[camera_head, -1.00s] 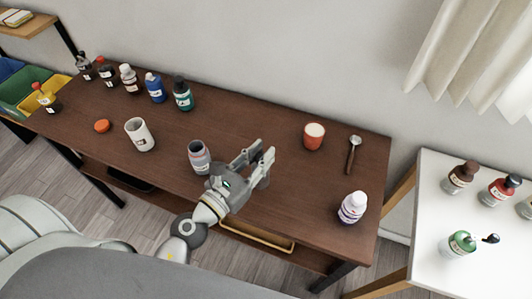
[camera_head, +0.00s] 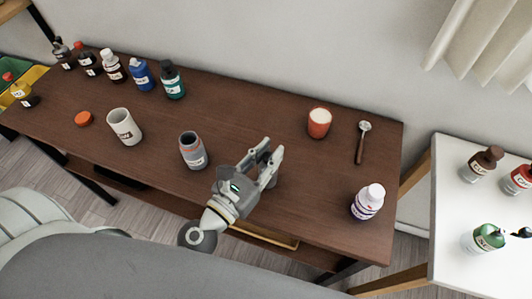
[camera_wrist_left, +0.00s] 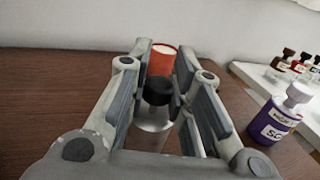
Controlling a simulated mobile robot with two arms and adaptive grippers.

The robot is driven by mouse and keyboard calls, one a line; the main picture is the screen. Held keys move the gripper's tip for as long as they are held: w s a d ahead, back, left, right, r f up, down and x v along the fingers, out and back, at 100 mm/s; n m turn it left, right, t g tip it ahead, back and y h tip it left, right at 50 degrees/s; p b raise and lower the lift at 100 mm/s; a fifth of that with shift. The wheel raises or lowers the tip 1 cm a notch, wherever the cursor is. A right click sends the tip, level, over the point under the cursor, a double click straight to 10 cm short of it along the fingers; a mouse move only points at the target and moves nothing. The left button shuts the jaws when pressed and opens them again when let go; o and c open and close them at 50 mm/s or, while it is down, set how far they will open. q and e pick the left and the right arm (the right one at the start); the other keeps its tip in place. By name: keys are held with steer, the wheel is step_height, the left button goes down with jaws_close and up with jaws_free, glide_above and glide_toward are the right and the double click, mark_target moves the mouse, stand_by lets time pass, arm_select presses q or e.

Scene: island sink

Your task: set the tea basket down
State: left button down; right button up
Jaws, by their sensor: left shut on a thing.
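In the left wrist view, a small piece with a black top (camera_wrist_left: 158,90) and a clear or pale lower part sits between the fingers; I take it to be the tea basket. My left gripper (camera_head: 267,163) is shut on it, over the front part of the brown table (camera_head: 250,110). Its lower end is hard to see, so I cannot tell whether it touches the table. An open grey jar (camera_head: 193,152) stands left of the gripper. My right gripper is not in view.
A red cup (camera_head: 319,123) and a spoon (camera_head: 361,143) are behind the gripper. A white-capped purple bottle (camera_head: 368,201) stands to its right. A white mug (camera_head: 124,127), an orange lid (camera_head: 84,119) and several bottles are at left. The table between jar and red cup is clear.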

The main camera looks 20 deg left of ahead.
arm_select(q)
steer(key=shift+d+f, duration=0.1)
steer(key=shift+f, duration=0.15)
steer(key=c, duration=1.3)
jaws_free()
steer(key=shift+r, duration=0.1)
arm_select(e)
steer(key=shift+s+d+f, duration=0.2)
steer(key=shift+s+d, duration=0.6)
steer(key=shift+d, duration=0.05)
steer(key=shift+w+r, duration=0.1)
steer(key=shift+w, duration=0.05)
arm_select(q)
steer(key=shift+r, duration=0.3)
steer(key=b+v, duration=0.1)
steer(key=v, duration=0.1)
steer(key=b+v, duration=0.3)
steer(key=v, duration=0.2)
steer(key=shift+f+b, duration=0.3)
steer(key=shift+v, duration=2.5)
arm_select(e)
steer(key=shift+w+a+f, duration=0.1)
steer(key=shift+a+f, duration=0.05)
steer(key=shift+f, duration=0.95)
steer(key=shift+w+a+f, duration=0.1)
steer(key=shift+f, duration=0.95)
